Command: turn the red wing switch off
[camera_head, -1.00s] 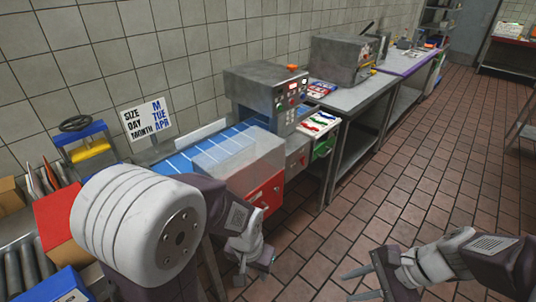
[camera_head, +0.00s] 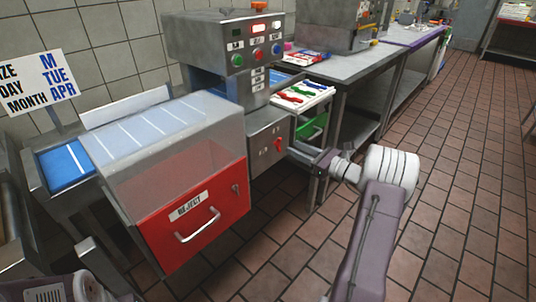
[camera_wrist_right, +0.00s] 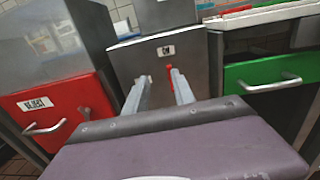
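The red wing switch (camera_head: 278,145) is on the front of a grey metal box beside the red reject drawer. In the right wrist view the switch (camera_wrist_right: 169,67) shows small, just beyond my fingertips and close to the right finger. My right gripper (camera_head: 302,152) reaches in from the right, low in front of the grey box, and points left toward the switch. In the wrist view its two fingers (camera_wrist_right: 160,76) are apart with nothing held. I cannot tell whether a fingertip touches the switch. My left gripper is out of view.
The red reject drawer (camera_head: 196,216) is left of the switch, under a clear cover (camera_head: 160,125). A green drawer (camera_wrist_right: 270,83) is to the right. A control panel (camera_head: 252,50) rises above. A white tray (camera_head: 318,91) with coloured wing-shaped pieces is behind my gripper. Tiled floor is open at right.

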